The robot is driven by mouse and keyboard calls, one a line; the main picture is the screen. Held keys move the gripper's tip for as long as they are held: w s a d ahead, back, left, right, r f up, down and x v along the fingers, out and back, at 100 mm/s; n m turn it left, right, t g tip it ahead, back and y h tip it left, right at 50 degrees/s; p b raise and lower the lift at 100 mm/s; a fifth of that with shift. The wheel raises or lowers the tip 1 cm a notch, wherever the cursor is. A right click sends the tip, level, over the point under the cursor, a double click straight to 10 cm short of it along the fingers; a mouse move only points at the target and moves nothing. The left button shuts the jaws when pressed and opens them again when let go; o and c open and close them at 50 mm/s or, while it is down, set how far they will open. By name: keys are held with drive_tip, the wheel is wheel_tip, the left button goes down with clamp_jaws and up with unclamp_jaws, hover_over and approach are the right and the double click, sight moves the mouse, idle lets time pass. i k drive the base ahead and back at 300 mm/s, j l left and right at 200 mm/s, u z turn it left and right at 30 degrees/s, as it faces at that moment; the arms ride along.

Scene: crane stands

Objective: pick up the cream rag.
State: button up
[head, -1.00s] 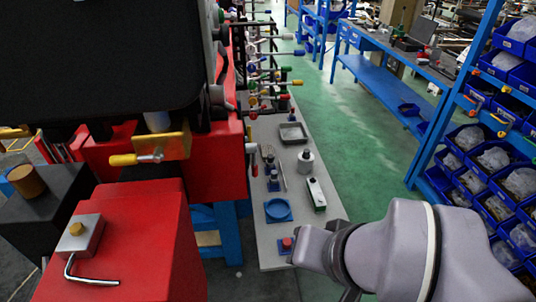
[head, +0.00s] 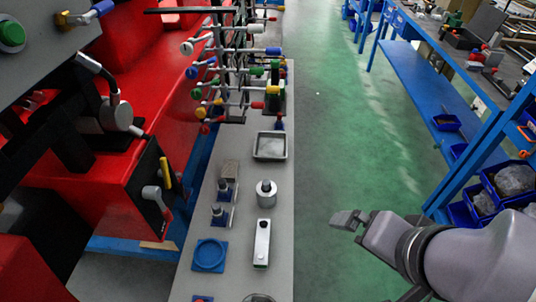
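I cannot clearly make out a cream rag in the head view. A small brownish-beige piece (head: 229,169) lies on the narrow grey bench (head: 277,212), too small to tell what it is. A shallow metal tray (head: 270,146) farther along the bench has a pale grey inside. My gripper (head: 346,220) reaches in from the right, above the green floor and to the right of the bench, touching nothing that I can see. Its fingers are seen from the side, so its opening is unclear.
The bench also holds a metal cylinder (head: 266,193), a long silver block (head: 262,243) and a blue ring (head: 209,255). A rack of colourful handles (head: 235,80) rises at its far end. Red machinery (head: 95,185) stands left, blue shelving (head: 445,90) right. The green aisle (head: 340,140) is clear.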

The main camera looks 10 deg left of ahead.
sight(230, 168)
drive_tip(key=i+l+u, duration=0.6)
drive_tip(key=i+u, duration=0.15)
drive_tip(key=i+l+u, duration=0.55)
drive_tip(key=u, duration=0.25)
drive_tip(key=i+l+u, duration=0.15)
drive_tip(key=l+u, duration=0.25)
drive_tip(key=i+l+u, duration=0.1)
drive_tip(key=l+u, duration=0.65)
drive_tip(key=u, duration=0.15)
drive_tip(key=i+l+u, duration=0.1)
drive_tip(key=u, duration=0.4)
drive_tip(key=i+l+u, duration=0.25)
drive_tip(key=u, duration=0.25)
drive_tip(key=i, duration=0.05)
